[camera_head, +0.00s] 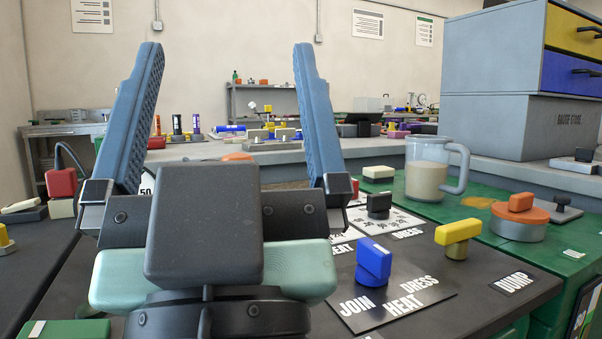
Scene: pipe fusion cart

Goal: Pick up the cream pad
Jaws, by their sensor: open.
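A small cream-topped pad (378,172) with a green lower edge lies on the bench right of centre, behind the black knob and left of the clear mug. Another cream block (20,206) lies on a dark base at the far left; I cannot tell for certain which of the two is the cream pad. My gripper (227,55) is in the foreground, its two blue ribbed fingers pointing up and spread wide. Nothing is between them. Both cream things are apart from the fingers and beyond them. My gripper's body hides part of the bench.
A blue knob (373,262), yellow knob (458,238) and black knob (379,205) stand on the dark labelled panel. A clear mug (426,170) of beige contents and an orange-topped disc (519,217) stand to the right. A grey drawer cabinet (490,125) stands behind them.

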